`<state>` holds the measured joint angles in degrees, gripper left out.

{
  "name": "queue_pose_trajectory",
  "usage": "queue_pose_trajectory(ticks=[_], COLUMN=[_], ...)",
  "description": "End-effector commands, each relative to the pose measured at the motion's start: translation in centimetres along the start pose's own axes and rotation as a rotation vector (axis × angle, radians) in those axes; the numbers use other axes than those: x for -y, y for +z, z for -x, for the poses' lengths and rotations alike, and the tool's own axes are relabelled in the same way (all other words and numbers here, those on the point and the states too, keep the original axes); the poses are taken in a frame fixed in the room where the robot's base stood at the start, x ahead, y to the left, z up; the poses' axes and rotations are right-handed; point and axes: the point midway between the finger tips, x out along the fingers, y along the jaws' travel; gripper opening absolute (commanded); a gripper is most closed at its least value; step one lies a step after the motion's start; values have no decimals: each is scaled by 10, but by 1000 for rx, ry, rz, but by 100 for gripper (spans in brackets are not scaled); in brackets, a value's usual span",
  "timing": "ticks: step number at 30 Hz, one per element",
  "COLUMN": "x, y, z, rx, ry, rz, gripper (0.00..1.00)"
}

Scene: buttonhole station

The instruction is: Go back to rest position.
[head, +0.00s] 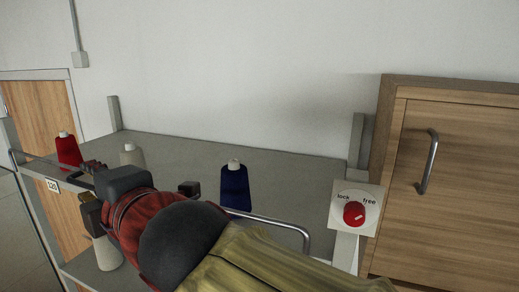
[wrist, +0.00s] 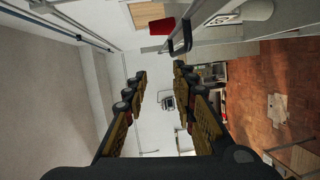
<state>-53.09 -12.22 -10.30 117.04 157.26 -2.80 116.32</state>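My gripper (wrist: 160,72) is open in the wrist view, its two fingers apart with nothing between them. In the head view its dark fingers (head: 88,188) are at the left, in front of the shelf's left end; my own arm partly hides them. They appear apart from the spools near them, though the exact gap cannot be told.
A grey shelf (head: 290,166) carries a red spool (head: 67,151), a pale spool (head: 131,154) and a blue spool (head: 235,187). A metal rail (head: 285,223) runs along its front. A red lock/free knob (head: 354,213) and a wooden door (head: 465,190) with a handle stand right.

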Motion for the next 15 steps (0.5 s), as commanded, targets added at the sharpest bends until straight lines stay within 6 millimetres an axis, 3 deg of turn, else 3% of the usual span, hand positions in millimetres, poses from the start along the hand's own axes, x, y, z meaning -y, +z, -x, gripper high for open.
queue_pose_trajectory(ticks=[5, 8, 11, 15], x=[-3, 6, 29, 80], y=[-20, -39, -51, -58], z=[-1, 5, 13, 28], rx=[-54, -96, -136, -206], ry=[92, 156, 222, 310], rz=[647, 1056, 1455, 1986], gripper=[27, 27, 27, 27])
